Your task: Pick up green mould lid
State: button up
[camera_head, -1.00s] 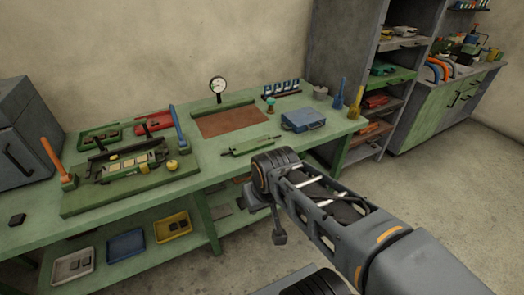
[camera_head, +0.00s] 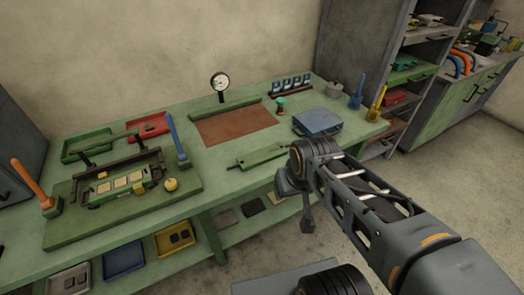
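A flat green piece with a thin rod at its end (camera_head: 262,156) lies near the front edge of the green bench. I cannot tell for sure whether it is the green mould lid. A mould with several pale cavities (camera_head: 120,186) sits on a green board at the left of the bench. My gripper (camera_head: 308,222) hangs at the end of my arm, in front of the bench edge and apart from the flat green piece. Its fingers are too small and dark to read.
The green bench (camera_head: 222,170) also bears a blue case (camera_head: 317,122), a dial gauge (camera_head: 220,84), a brown mat (camera_head: 232,124), and red (camera_head: 150,126) and green trays (camera_head: 88,146). Orange (camera_head: 30,180) and blue levers (camera_head: 176,133) stand upright beside the mould. Trays fill the lower shelf.

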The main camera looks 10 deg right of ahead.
aim_at(250, 160)
jog(key=u, duration=0.3)
jog(key=i, duration=0.7)
jog(key=u, duration=0.45)
